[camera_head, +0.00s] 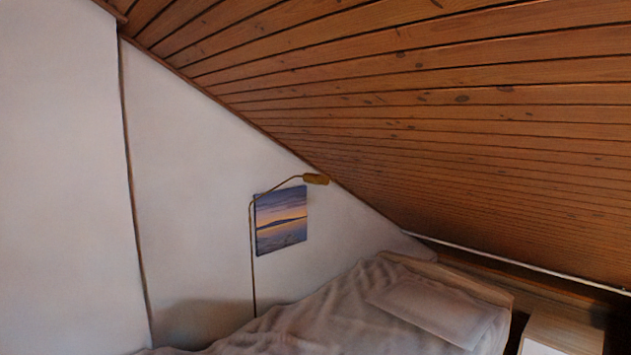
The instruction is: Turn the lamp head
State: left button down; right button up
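The lamp is a thin brass-coloured pole (252,265) standing upright against the white wall, behind the far edge of the bed. Its top bends into an arm that rises to the right. The lamp head (316,179) is a small brass-yellow cylinder at the end of that arm, lying nearly level and pointing right, close to the sloped ceiling. The lamp's foot is hidden behind the bed. Neither of my grippers shows in the head view.
A bed (330,310) with grey-pink bedding and a pillow (430,308) fills the lower middle. A sunset picture (281,220) hangs behind the lamp. The plank ceiling (430,110) slopes down to the right. A pale wooden box-like piece (560,335) stands at lower right.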

aim_at(314, 179)
jog(key=i+l+z, duration=0.15)
jog(key=i+l, duration=0.25)
jog(key=l, duration=0.15)
jog(key=i+l+z, duration=0.15)
jog(key=i+l, duration=0.25)
jog(key=l, duration=0.1)
